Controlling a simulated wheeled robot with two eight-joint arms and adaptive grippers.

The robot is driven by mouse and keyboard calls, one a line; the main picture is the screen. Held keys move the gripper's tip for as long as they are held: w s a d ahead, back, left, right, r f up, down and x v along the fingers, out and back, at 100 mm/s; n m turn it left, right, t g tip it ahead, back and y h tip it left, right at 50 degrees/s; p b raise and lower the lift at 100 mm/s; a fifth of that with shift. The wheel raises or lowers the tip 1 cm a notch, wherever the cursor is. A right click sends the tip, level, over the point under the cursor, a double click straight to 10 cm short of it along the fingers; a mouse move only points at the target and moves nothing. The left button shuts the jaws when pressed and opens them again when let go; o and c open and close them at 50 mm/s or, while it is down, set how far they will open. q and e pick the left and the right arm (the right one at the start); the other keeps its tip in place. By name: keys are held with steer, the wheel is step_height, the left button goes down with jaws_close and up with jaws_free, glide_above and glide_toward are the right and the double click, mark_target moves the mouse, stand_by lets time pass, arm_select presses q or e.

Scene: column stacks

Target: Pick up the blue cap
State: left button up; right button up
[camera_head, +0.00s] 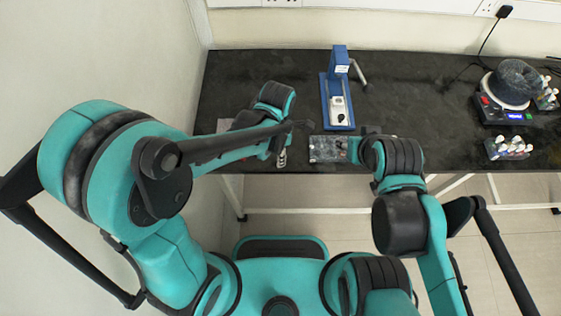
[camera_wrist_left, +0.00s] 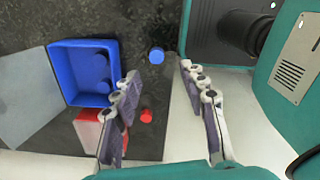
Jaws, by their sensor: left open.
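The blue cap (camera_wrist_left: 156,55) is a small blue cylinder on the dark tabletop in the left wrist view. It lies just beyond my left gripper (camera_wrist_left: 159,73), whose two fingers are spread apart with nothing between them. The cap is apart from both fingers. In the head view my left gripper (camera_head: 283,152) is at the table's front edge, partly covered by its own arm. I cannot make out the cap there. My right gripper (camera_head: 352,150) is by a grey metallic plate (camera_head: 325,149); its fingers are too small to read.
In the left wrist view a blue box (camera_wrist_left: 62,53) holds blue pieces, a red box (camera_wrist_left: 88,128) is partly hidden by a finger, and a red cap (camera_wrist_left: 146,115) lies nearby. A blue stand (camera_head: 338,88) and a dark round device (camera_head: 510,85) stand on the black table (camera_head: 420,90).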

arm_select(q)
steer(key=f+b, duration=0.1)
steer(key=f, duration=0.2)
steer(key=d+f+b, duration=0.1)
steer(key=f, duration=0.1)
steer(key=shift+w+b, duration=0.3)
steer(key=shift+a, duration=0.1)
steer(key=c, duration=0.8)
